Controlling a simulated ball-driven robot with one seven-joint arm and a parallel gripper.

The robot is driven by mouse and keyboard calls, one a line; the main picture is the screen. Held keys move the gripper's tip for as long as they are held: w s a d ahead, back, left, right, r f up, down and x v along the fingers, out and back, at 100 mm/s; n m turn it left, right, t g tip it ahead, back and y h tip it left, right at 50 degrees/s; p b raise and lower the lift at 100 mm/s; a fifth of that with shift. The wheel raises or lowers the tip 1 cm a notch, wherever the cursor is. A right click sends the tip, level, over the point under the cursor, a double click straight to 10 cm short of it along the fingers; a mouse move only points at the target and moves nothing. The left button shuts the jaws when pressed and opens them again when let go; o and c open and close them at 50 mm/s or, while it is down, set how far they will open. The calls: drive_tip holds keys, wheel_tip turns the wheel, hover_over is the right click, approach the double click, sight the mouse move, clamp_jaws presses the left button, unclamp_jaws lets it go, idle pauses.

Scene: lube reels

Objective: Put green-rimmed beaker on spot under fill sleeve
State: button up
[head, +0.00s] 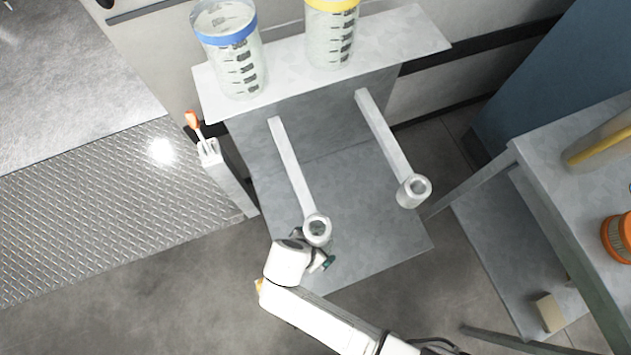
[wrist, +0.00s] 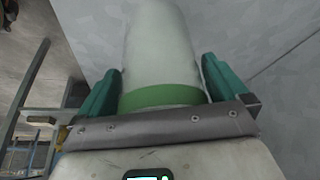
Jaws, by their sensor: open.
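The green-rimmed beaker (wrist: 160,50) stands between the teal fingers of my gripper (wrist: 160,88) in the wrist view. Its green band (wrist: 165,96) is near the palm, and there are narrow gaps beside the fingers. My gripper is open around it. In the head view my gripper (head: 322,260) is at the front of the grey lower shelf (head: 365,225), right by the left fill sleeve (head: 318,230). The beaker is mostly hidden there by the sleeve and my wrist. A second fill sleeve (head: 413,190) hangs to the right. The spot under the sleeve is hidden.
A blue-rimmed beaker (head: 240,65) and a yellow-rimmed beaker (head: 331,40) stand on the upper shelf (head: 400,42). A holder with an orange-tipped tool (head: 194,122) is at the left. A side table (head: 560,150) with an orange filter (head: 617,238) is at the right.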

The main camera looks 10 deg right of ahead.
drive_tip(key=s+a+r+b, duration=0.1)
drive_tip(key=s+a+r, duration=0.3)
drive_tip(key=s+a, duration=0.4)
drive_tip(key=a, duration=0.3)
drive_tip(key=shift+s+r, duration=0.35)
drive_tip(key=shift+r, duration=0.05)
